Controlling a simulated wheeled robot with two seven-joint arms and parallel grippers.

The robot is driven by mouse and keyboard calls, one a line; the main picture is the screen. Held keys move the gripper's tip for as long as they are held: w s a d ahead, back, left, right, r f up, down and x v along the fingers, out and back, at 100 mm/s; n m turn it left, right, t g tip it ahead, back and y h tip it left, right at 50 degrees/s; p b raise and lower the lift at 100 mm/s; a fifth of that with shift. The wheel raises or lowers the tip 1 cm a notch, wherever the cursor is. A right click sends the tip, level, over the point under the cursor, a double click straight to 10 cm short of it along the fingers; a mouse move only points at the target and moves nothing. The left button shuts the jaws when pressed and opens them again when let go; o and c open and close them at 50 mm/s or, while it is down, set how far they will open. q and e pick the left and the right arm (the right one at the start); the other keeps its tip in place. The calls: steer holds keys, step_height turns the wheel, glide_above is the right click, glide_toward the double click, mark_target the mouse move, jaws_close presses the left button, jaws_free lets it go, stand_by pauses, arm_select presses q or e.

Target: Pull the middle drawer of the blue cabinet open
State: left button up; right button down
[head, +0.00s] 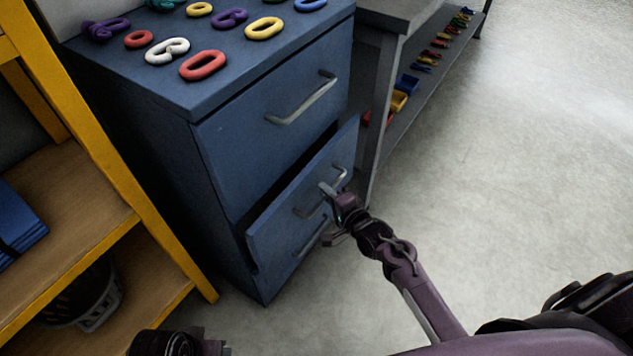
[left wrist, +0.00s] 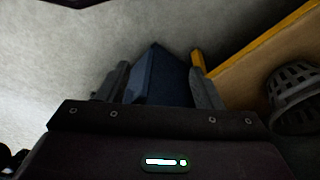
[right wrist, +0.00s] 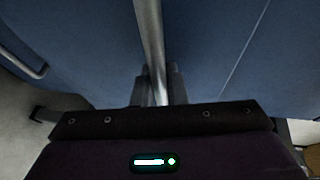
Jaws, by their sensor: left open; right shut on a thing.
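The blue cabinet (head: 160,95) stands at the left of the head view. Its middle drawer (head: 285,215) sticks out a little, with a dark gap along its top edge. My right gripper (head: 328,190) is shut on the middle drawer's silvery handle (head: 310,211). In the right wrist view the handle (right wrist: 151,45) runs upright between my fingers (right wrist: 157,85). My left gripper is open and empty in the left wrist view (left wrist: 160,85), with a corner of the blue cabinet (left wrist: 160,75) beyond its fingers.
A yellow-framed shelf (head: 110,150) with wooden boards stands left of the cabinet and holds a dark basket (head: 85,298). A grey bench (head: 400,15) with small bins stands behind on the right. The floor (head: 500,180) at right is clear.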

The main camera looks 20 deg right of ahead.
arm_select(q)
steer(key=s+a+f+p, duration=0.2)
steer(key=f+p, duration=0.1)
steer(key=f, duration=0.4)
steer(key=s+a+f+p, duration=0.2)
steer(key=f+p, duration=0.1)
steer(key=f, duration=0.4)
steer(key=s+a+f+n+p, duration=0.1)
steer(key=s+a+f+p, duration=0.1)
steer(key=f, duration=0.5)
steer(key=shift+s+y+p, duration=0.4)
steer(key=shift+s+p, duration=0.05)
steer(key=shift+p, duration=0.25)
arm_select(e)
steer(key=s+d, duration=1.4)
steer(key=s, duration=0.5)
steer(key=shift+d, duration=0.4)
steer(key=c, duration=1.7)
jaws_free()
